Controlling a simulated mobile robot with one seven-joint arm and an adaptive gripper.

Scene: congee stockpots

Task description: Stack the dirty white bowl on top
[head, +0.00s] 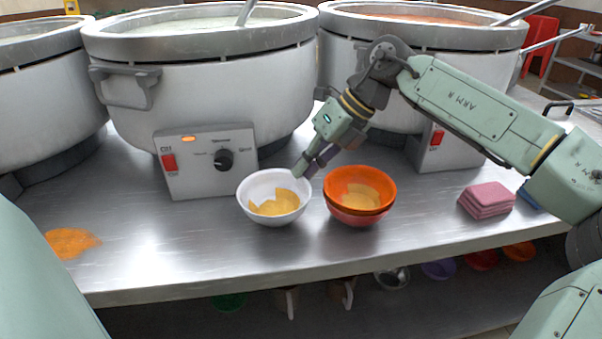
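The white bowl (255,207) with yellow-orange residue inside sits upright on the steel counter, left of centre.
Large stockpots (203,90) with control boxes stand behind the bowls. Folded pink cloths (486,200) lie on the right, a blue one (528,196) beside them. An orange spill (70,242) marks the left counter (160,262). Several bowls sit on a shelf below.

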